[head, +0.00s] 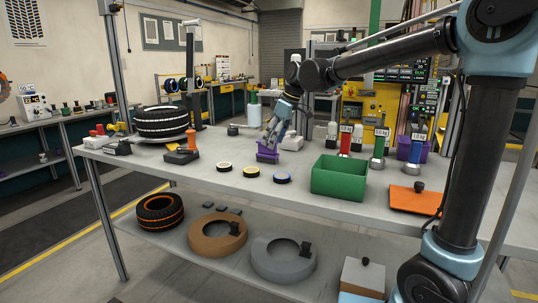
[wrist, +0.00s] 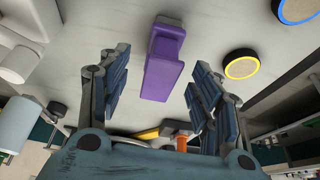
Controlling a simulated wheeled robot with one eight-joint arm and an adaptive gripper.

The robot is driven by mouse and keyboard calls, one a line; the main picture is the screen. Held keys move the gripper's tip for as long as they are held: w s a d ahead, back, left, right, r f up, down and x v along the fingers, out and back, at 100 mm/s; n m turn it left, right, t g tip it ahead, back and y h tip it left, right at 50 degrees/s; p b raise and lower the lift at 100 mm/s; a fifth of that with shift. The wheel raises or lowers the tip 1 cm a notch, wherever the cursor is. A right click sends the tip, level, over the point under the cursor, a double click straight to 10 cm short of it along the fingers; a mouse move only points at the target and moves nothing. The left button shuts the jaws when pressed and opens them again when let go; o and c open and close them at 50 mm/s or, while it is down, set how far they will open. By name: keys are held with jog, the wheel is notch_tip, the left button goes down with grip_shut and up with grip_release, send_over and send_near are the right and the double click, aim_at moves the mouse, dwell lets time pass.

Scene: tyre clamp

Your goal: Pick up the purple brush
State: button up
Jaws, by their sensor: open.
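The purple brush (head: 267,154) is on the grey table top, near the middle of the table in the head view. In the wrist view the purple brush (wrist: 165,72) shows as a purple block with a narrower end, between the two fingers in the picture. My gripper (head: 273,134) is just above the brush in the head view and points down. In the wrist view my gripper (wrist: 162,65) is open, with bare gaps between each finger and the brush. Neither finger appears to touch it. The head view partly hides the brush's top behind the fingers.
A green bin (head: 339,178) stands to the right. A white object (head: 292,143) stands close to the brush's right. An orange-handled block (head: 183,153) and a tyre (head: 162,122) are to the left.

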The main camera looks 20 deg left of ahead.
aim_at(268, 149)
jog(key=shift+x, duration=2.85)
jog(key=shift+a, duration=0.15)
jog(key=c, duration=1.3)
